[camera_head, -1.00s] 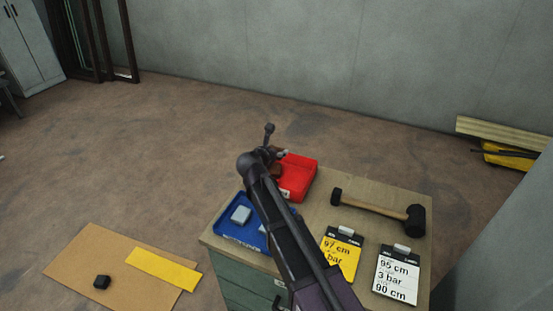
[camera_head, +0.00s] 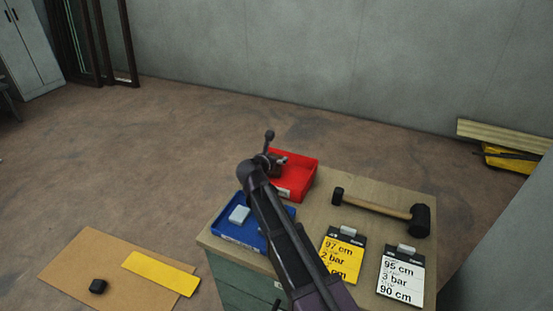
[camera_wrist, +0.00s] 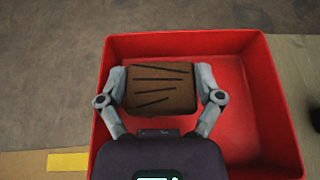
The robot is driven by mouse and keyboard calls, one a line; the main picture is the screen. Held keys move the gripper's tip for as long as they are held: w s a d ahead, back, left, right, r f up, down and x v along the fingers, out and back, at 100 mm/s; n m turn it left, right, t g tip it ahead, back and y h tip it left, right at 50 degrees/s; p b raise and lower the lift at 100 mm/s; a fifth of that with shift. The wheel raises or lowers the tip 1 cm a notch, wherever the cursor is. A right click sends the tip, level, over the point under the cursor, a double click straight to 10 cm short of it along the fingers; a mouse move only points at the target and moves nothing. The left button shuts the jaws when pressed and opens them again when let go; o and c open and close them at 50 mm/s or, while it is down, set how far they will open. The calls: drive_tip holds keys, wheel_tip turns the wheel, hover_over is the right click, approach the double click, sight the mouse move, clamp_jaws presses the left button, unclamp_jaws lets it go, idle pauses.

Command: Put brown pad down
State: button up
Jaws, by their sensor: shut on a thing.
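The brown pad (camera_wrist: 161,89), a block with dark grooves on its top, is held between the two fingers of my gripper (camera_wrist: 161,92) in the wrist view. It is over the left part of the red tray (camera_wrist: 283,140). I cannot tell whether the pad touches the tray floor. In the head view the red tray (camera_head: 307,174) stands at the back left of the workbench, and my arm and gripper (camera_head: 277,162) cover its left part. The pad is mostly hidden there.
A blue tray (camera_head: 223,224) with light blocks stands left of my arm on the workbench (camera_head: 378,199). A mallet (camera_head: 378,207), a yellow clipboard (camera_head: 343,254) and a white clipboard (camera_head: 402,275) lie to the right. A brown board (camera_head: 70,267) with a black block (camera_head: 98,286) is at lower left.

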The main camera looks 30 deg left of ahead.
drive_tip(key=shift+f+b, duration=0.6)
drive_tip(key=shift+f, duration=0.05)
drive_tip(key=o, duration=0.9)
drive_tip(key=shift+r, duration=0.2)
drive_tip(key=shift+r+p, duration=0.65)
drive_tip(key=shift+p, duration=0.15)
drive_tip(key=p+v, duration=0.4)
drive_tip(key=v, duration=0.8)
drive_tip(key=shift+f, duration=0.2)
